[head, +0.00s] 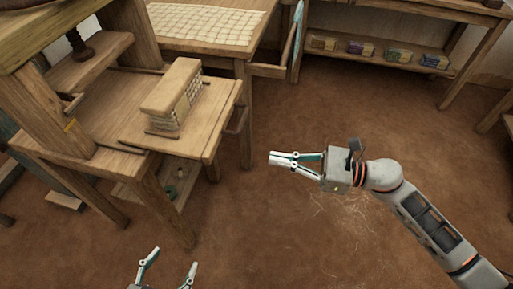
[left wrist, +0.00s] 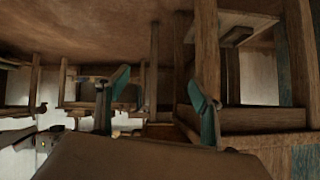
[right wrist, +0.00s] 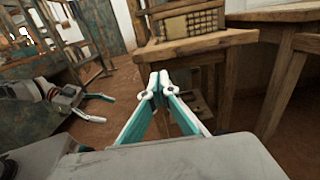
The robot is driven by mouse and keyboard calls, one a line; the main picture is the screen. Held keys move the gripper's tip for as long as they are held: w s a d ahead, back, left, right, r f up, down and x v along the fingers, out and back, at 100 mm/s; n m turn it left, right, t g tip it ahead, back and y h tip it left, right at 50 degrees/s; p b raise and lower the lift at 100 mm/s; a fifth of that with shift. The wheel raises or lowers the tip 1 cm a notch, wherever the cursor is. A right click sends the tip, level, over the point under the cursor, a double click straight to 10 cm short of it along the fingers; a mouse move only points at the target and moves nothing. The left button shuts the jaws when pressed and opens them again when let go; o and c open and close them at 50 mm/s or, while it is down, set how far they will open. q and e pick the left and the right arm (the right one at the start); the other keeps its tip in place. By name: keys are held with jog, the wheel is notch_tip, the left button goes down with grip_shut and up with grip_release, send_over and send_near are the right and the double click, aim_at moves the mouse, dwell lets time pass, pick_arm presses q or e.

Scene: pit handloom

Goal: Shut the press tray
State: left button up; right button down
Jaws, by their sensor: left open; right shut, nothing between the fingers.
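The press tray (head: 195,143) is a wooden board that sticks out to the right from the wooden press (head: 85,120) in the head view. A bundle of pale patterned cloth (head: 182,103) with a wooden block (head: 170,86) on top stands on it. My right gripper (head: 272,159) is shut and empty, to the right of the tray's outer edge and apart from it. In the right wrist view the tray (right wrist: 200,43) shows beyond its closed fingertips (right wrist: 158,80). My left gripper (head: 170,258) is open and empty at the bottom, in front of the press.
A table with a pale grid-patterned top (head: 205,22) stands behind the press. A low shelf (head: 385,60) with several coloured bundles stands at the back right. The brown floor (head: 300,110) right of the tray is clear.

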aim_at(216, 146)
jog(key=x, duration=1.3)
jog(key=shift+p, duration=0.35)
pick_arm(q)
jog(key=shift+a+r, duration=0.1)
jog(key=shift+r, duration=0.05)
pick_arm(e)
jog(key=shift+a, duration=0.1)
